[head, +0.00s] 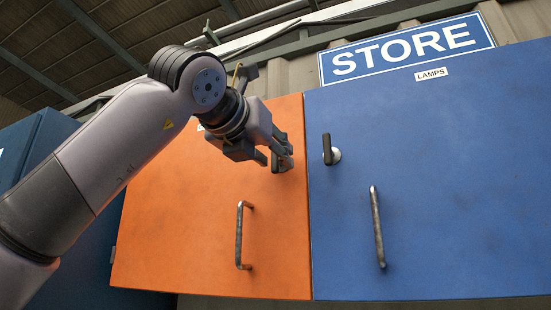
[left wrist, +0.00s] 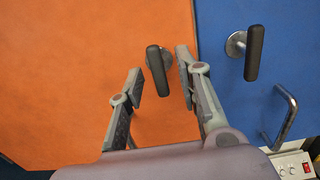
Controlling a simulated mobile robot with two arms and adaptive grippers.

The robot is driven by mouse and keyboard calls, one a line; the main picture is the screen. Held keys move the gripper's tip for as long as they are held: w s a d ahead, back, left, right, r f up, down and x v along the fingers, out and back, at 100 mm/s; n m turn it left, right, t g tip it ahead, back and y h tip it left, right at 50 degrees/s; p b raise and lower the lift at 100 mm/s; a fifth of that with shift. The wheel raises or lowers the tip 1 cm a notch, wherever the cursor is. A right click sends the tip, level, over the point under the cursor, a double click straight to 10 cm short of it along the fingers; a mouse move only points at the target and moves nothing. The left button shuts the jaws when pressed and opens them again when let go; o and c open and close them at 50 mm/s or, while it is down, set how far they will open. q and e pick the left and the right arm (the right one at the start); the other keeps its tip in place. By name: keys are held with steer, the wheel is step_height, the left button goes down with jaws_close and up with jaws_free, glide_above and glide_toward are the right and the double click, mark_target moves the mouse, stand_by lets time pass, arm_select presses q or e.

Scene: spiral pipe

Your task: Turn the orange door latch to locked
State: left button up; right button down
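The orange door (head: 190,220) is shut, and it fills the left of the left wrist view (left wrist: 60,90). Its latch (left wrist: 158,70) has a black handle, roughly upright in the left wrist view, on a round metal base. My left gripper (head: 283,160) is in front of the upper right part of the orange door and largely hides the latch in the head view. In the left wrist view the left gripper (left wrist: 160,73) is open, with one finger on each side of the handle. Gaps show on both sides, so it does not grip the handle. My right gripper is not in view.
A blue door (head: 440,190) with its own black latch (head: 328,149) and a metal handle (head: 377,227) is close on the right. The orange door's metal handle (head: 241,235) is below my left gripper. A STORE sign (head: 405,48) hangs above.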

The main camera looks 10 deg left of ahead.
arm_select(q)
steer(key=s+a, duration=0.2)
steer(key=s, duration=0.8)
